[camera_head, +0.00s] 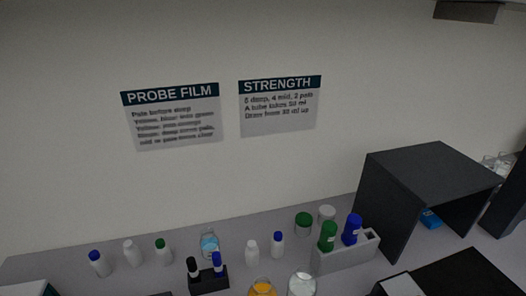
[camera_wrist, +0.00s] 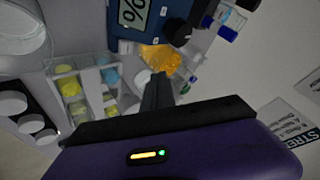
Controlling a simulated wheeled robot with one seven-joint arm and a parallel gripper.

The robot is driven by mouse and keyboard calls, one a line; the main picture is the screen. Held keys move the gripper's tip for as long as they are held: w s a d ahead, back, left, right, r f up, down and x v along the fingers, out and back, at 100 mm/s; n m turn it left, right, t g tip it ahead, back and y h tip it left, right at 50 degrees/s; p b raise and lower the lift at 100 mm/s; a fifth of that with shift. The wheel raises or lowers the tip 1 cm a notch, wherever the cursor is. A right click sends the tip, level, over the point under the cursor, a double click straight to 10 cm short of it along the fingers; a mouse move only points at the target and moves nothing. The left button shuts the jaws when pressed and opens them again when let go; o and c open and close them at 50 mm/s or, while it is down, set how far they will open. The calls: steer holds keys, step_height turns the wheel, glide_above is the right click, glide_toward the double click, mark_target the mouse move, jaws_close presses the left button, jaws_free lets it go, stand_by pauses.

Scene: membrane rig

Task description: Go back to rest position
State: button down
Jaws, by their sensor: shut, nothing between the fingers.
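My gripper (camera_wrist: 157,80) shows in the wrist view, with its dark fingers together and nothing visible between them. Its purple body fills the bottom of that view. Beyond the fingertips is a container of orange liquid (camera_wrist: 162,58). I cannot tell how far the fingers are from it. My gripper does not show in the head view.
The grey bench holds several small capped bottles (camera_head: 130,252), a dark rack (camera_head: 208,280), a light rack (camera_head: 345,257) with green- and blue-capped bottles, and a black open-fronted box (camera_head: 425,180). The wrist view shows a white rack (camera_wrist: 62,68) and a blue device with a display (camera_wrist: 126,32).

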steer(key=w+a+r+n+t+y, duration=0.3)
steer(key=a+r+n+y, duration=0.1)
steer(key=a+r+n, duration=0.15)
steer(key=s+d+f+n+t+h+b, duration=0.1)
steer(key=s+d+f+n+b, duration=0.1)
steer(key=s+d, duration=1.1)
steer(key=s+d+f+n+t+h+b, duration=0.1)
steer(key=s+d+f, duration=0.4)
steer(key=s+d, duration=0.8)
steer(key=shift+s+d+f+n+t+h+b, duration=0.35)
steer(key=shift+s+n+b, duration=0.2)
steer(key=shift+n+b, duration=0.25)
steer(key=shift+a, duration=0.15)
